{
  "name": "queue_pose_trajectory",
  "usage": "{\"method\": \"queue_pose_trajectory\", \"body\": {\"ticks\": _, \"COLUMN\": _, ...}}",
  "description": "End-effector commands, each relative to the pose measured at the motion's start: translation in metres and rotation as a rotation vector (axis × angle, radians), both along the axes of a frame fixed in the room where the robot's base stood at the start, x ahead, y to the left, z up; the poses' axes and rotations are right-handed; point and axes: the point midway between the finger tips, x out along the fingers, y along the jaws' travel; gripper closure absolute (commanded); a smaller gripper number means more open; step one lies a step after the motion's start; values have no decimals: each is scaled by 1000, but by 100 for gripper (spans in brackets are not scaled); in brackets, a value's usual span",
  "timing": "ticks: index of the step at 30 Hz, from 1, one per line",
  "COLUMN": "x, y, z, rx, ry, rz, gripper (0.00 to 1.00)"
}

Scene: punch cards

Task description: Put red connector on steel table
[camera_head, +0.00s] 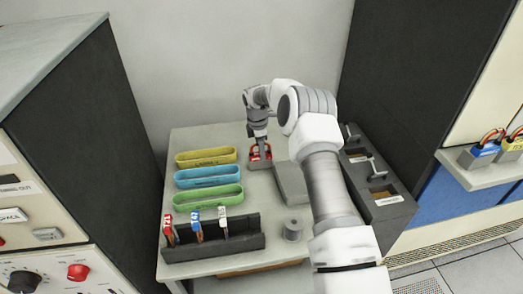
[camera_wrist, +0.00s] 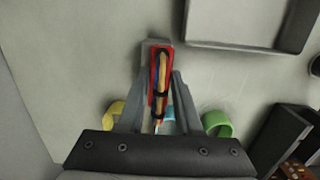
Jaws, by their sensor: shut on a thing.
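The red connector (camera_head: 260,152) is at the far middle of the light grey table (camera_head: 215,139). In the wrist view the red connector (camera_wrist: 153,72) shows a red edge with orange and dark cable loops. It sits at a grey block-like base (camera_head: 258,165). My gripper (camera_head: 259,143) comes down on it from above. In the wrist view its two fingers (camera_wrist: 160,105) are on either side of the connector and shut on it. Whether the connector touches the base or is slightly raised cannot be told.
Yellow (camera_head: 206,156), blue (camera_head: 208,176) and green (camera_head: 208,197) oval trays lie on the left. A dark rack (camera_head: 240,243) holds tagged items in front.

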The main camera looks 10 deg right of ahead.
Motion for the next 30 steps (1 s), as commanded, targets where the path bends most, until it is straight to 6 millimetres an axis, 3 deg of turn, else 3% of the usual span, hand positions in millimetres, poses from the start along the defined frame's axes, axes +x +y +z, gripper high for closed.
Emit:
{"method": "queue_pose_trajectory", "body": {"ticks": 5, "x": 0, "y": 0, "z": -3, "rx": 0, "ry": -1, "rz": 0, "gripper": 100}}
{"method": "queue_pose_trajectory", "body": {"ticks": 6, "x": 0, "y": 0, "z": -4, "rx": 0, "ry": 1, "rz": 0, "gripper": 65}}
{"method": "queue_pose_trajectory", "body": {"ticks": 11, "x": 0, "y": 0, "z": -3, "rx": 0, "ry": 1, "rz": 0, "gripper": 36}}
{"method": "queue_pose_trajectory", "body": {"ticks": 23, "x": 0, "y": 0, "z": 4, "rx": 0, "ry": -1, "rz": 0, "gripper": 36}}
{"method": "queue_pose_trajectory", "body": {"ticks": 30, "x": -2, "y": 5, "z": 49, "rx": 0, "ry": -3, "rz": 1, "gripper": 36}}
